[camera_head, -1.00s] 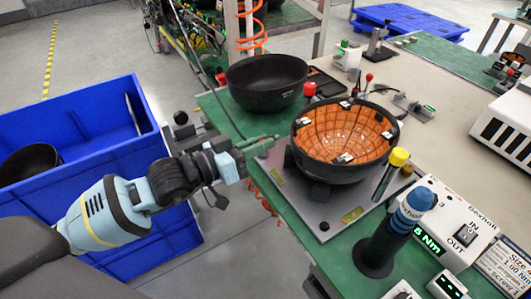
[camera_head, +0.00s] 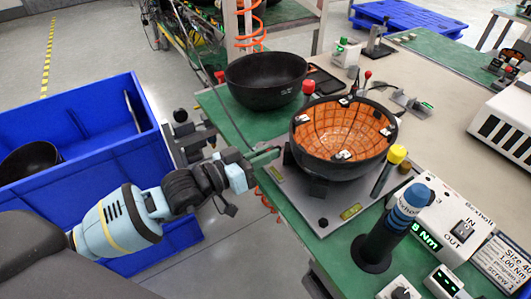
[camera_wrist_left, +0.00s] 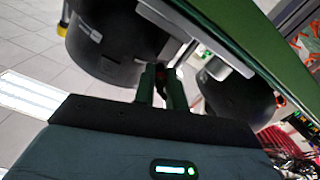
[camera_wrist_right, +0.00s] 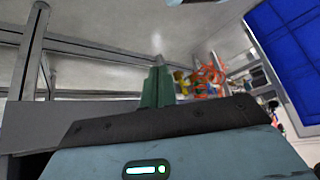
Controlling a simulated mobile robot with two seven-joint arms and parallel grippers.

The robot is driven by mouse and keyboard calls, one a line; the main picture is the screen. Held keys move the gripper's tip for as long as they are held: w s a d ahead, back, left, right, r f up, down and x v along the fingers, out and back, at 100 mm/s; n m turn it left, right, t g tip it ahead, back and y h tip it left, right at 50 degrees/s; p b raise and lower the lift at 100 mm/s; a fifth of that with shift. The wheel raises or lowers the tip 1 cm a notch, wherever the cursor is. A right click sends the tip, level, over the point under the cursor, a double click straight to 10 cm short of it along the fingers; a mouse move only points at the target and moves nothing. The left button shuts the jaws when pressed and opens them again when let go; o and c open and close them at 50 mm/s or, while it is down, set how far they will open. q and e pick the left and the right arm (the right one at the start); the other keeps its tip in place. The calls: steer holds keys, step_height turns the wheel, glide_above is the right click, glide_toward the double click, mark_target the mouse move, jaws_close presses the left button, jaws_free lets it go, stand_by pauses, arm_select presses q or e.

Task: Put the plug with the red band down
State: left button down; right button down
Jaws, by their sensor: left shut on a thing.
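My left gripper (camera_head: 266,156) is at the left edge of the grey fixture plate (camera_head: 352,211), beside the black bowl with the orange lining (camera_head: 342,137). In the left wrist view its two green fingers (camera_wrist_left: 161,88) are shut with a small gap. A small dark piece with a reddish part (camera_wrist_left: 171,74) shows between the tips, apparently the plug with the red band. Most of it is hidden, and whether it touches the plate cannot be told. My right gripper (camera_wrist_right: 158,86) shows only in its own wrist view, its fingers together with nothing visible between them.
An empty black bowl (camera_head: 266,82) stands behind the lined bowl, with a red knob (camera_head: 308,88) between them. A yellow-topped tool (camera_head: 388,171) and a blue-grey screwdriver (camera_head: 391,230) stand at the right. A blue crate (camera_head: 155,150) is at the left. The green bench edge (camera_head: 222,117) is close.

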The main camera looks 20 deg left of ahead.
arm_select(q)
steer(key=shift+f, duration=0.25)
steer(key=c, duration=1.5)
jaws_free()
steer(key=shift+o, duration=0.2)
steer(key=shift+s+a+r, duration=0.1)
steer(key=shift+r, duration=0.3)
steer(key=b+v, duration=0.1)
steer(key=v, duration=1)
steer(key=shift+s+a+b, duration=0.3)
steer(key=shift+b, duration=0.05)
steer(key=shift+f, duration=0.1)
